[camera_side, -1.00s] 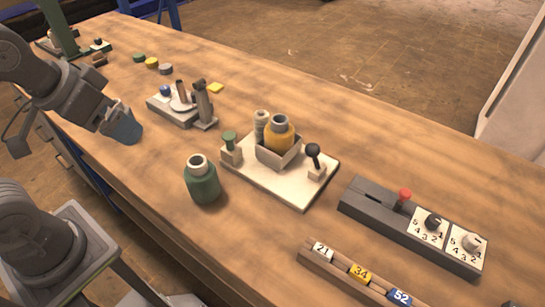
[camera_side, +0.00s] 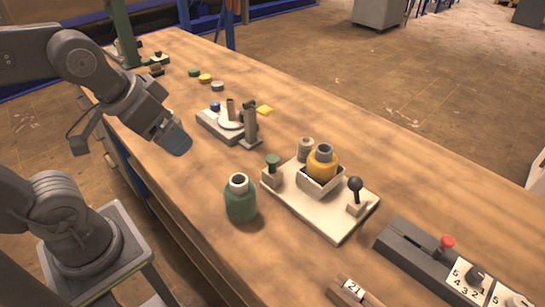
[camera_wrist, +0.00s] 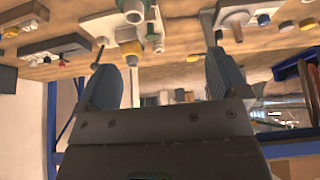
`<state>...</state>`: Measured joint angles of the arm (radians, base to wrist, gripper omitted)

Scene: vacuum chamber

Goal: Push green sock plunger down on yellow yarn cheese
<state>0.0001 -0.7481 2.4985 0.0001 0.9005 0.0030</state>
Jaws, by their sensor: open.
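The green sock plunger (camera_side: 273,165) stands upright at the left corner of a cream board (camera_side: 335,228), its green knob on top. My gripper (camera_side: 178,146) is in the air at the left, over the near table edge and well apart from both. In the wrist view my gripper (camera_wrist: 162,60) is open, with nothing between its two fingers. That view shows the board's objects small and partly cropped at the top.
A green bottle-shaped thing (camera_side: 240,199) stands in front of the board. A pale spool (camera_side: 305,148) and a black-knobbed lever (camera_side: 355,192) are on the board. A dark control box (camera_side: 440,268) with a red knob is at right.

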